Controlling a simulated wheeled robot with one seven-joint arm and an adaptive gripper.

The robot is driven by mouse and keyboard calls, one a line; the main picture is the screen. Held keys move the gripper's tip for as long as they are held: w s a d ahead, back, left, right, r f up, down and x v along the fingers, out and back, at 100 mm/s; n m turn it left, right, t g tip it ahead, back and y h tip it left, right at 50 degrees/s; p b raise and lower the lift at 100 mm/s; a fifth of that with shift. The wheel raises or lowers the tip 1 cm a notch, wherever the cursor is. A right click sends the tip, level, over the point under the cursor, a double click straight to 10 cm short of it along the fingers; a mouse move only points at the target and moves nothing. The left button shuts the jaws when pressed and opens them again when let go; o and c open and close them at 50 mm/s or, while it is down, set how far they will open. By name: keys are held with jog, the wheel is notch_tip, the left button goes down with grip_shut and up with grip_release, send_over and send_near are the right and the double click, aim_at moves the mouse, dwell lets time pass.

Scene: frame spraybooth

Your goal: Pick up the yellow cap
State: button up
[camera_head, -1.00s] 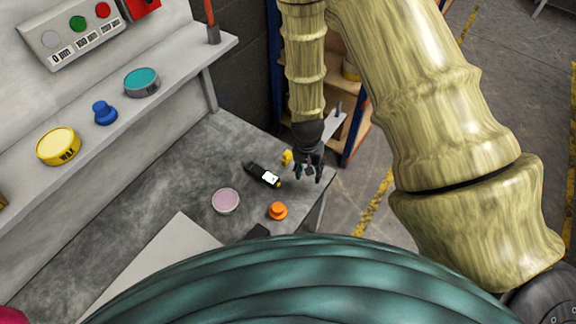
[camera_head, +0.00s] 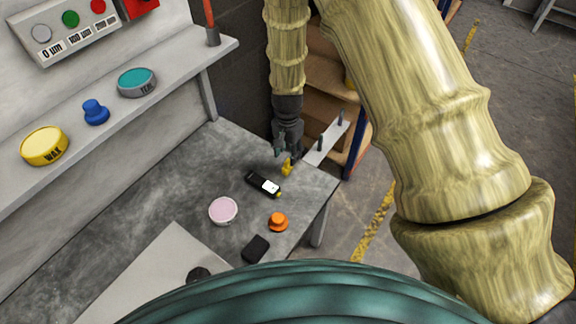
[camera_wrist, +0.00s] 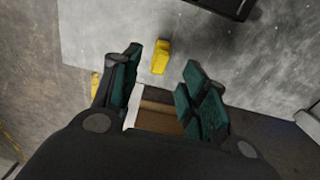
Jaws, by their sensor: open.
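The yellow cap (camera_head: 287,167) stands on the grey worktop near its far right edge, beyond the black bottle. My gripper (camera_head: 283,150) is above and just behind the cap in the head view, with its fingers pointing down. In the wrist view the yellow cap (camera_wrist: 161,57) lies ahead of the gap between the two teal finger pads. My gripper (camera_wrist: 162,85) is open, with nothing between its fingers. I cannot tell the exact height of the fingers above the worktop.
The black bottle (camera_head: 264,185) lies close to the cap. A pink round tin (camera_head: 223,211), an orange cap (camera_head: 278,222) and a black block (camera_head: 256,248) are nearer. A shelf (camera_head: 190,72) with tins runs along the left. Wooden shelving (camera_head: 330,90) stands behind the worktop edge.

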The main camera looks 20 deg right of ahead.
aim_at(288, 161)
jog(key=shift+w+f, duration=0.1)
jog(key=shift+f, duration=2.6)
jog(key=c, duration=0.8)
